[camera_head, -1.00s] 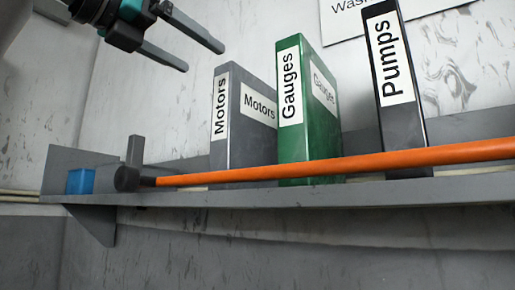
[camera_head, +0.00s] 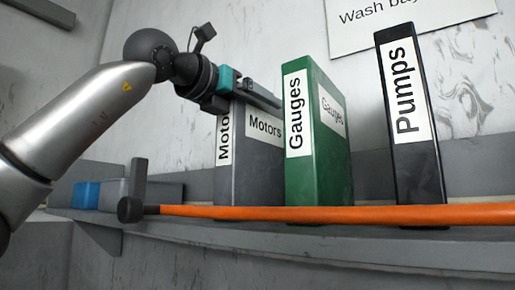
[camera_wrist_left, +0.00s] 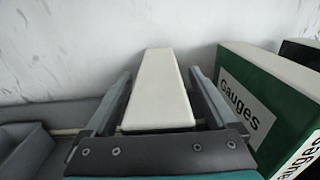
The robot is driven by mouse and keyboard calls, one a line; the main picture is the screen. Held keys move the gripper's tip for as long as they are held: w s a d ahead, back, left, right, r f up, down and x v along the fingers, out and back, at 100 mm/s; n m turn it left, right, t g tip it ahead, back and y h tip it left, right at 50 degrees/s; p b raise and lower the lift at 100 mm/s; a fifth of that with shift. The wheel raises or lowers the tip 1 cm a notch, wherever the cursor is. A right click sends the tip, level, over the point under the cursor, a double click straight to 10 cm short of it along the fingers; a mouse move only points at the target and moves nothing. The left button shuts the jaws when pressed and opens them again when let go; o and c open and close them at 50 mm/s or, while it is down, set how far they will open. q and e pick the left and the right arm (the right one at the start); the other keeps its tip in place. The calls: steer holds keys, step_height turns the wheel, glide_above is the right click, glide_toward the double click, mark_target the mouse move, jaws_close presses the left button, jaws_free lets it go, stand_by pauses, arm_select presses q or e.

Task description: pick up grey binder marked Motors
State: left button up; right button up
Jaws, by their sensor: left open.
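The grey binder marked Motors (camera_head: 258,165) stands upright on the shelf, left of the green Gauges binder. My left gripper (camera_head: 264,97) is at its top edge and hides part of the spine label's upper end. In the left wrist view the binder's pale top (camera_wrist_left: 158,95) lies between the two fingers of my left gripper (camera_wrist_left: 160,78). The fingers are open, one on each side, with a visible gap on the left; contact on the right cannot be told. My right gripper is not in view.
The green Gauges binder (camera_head: 318,140) stands close to the right finger. A black Pumps binder (camera_head: 409,130) is further right. An orange bar (camera_head: 330,214) runs along the shelf front (camera_head: 300,236). A blue block (camera_head: 87,196) sits at the left end.

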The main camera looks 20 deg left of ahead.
arm_select(q)
steer(key=shift+w, duration=0.2)
steer(key=shift+s, duration=0.1)
jaws_close()
stand_by(0.5)
steer(key=shift+r, duration=0.15)
